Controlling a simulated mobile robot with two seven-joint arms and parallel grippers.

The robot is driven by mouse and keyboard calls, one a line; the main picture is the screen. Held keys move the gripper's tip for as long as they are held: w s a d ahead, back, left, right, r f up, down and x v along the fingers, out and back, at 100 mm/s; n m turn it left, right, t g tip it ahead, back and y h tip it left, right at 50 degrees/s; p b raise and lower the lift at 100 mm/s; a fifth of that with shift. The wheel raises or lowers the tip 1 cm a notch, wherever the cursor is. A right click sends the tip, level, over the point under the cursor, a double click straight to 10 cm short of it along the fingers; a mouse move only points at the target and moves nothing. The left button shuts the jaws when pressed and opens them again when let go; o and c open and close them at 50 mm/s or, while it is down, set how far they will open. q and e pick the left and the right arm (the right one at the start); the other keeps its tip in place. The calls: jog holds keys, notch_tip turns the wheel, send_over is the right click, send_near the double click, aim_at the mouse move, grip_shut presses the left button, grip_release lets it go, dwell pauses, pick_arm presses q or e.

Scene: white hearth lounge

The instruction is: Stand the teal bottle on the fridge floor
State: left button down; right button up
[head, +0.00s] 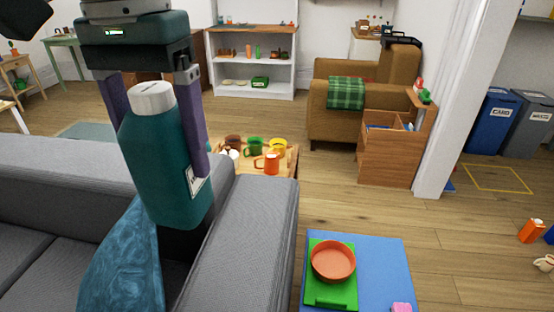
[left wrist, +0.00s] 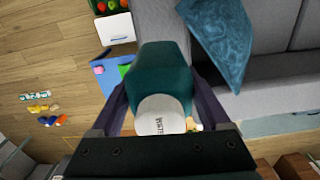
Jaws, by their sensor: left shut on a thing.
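The teal bottle (head: 160,165) has a white-grey cap and a small white label low on its side. My left gripper (head: 160,140) is shut on it, one purple finger on each side. The bottle hangs slightly tilted, cap up, in front of the grey sofa. In the left wrist view the bottle (left wrist: 162,75) sits between the fingers of the left gripper (left wrist: 165,100), its cap nearest the camera. My right gripper is not in view. I cannot make out a fridge for certain in either view.
A grey sofa (head: 250,225) with a blue cushion (head: 122,265) is close below. A blue-topped table (head: 385,265) bears a green board and an orange bowl (head: 333,260). A wooden table with mugs (head: 290,160) stands beyond the sofa.

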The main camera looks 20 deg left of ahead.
pick_arm(q)
jog(key=shift+n, duration=0.3)
jog(key=w+f+b, duration=0.1)
jog(key=f+b, duration=0.7)
jog(key=f, duration=0.4)
jog(key=w+a+f+b, duration=0.1)
jog(key=f+b, duration=0.7)
jog(key=f, duration=0.3)
jog(key=f+b, duration=0.9)
jog(key=f, duration=0.3)
jog(key=shift+w+a+f, duration=0.25)
jog(key=shift+w+f, duration=0.1)
jog(key=shift+w, duration=0.05)
jog(key=shift+c, duration=1.1)
grip_release()
jog(key=shift+f, duration=0.1)
jog(key=shift+o, duration=1.1)
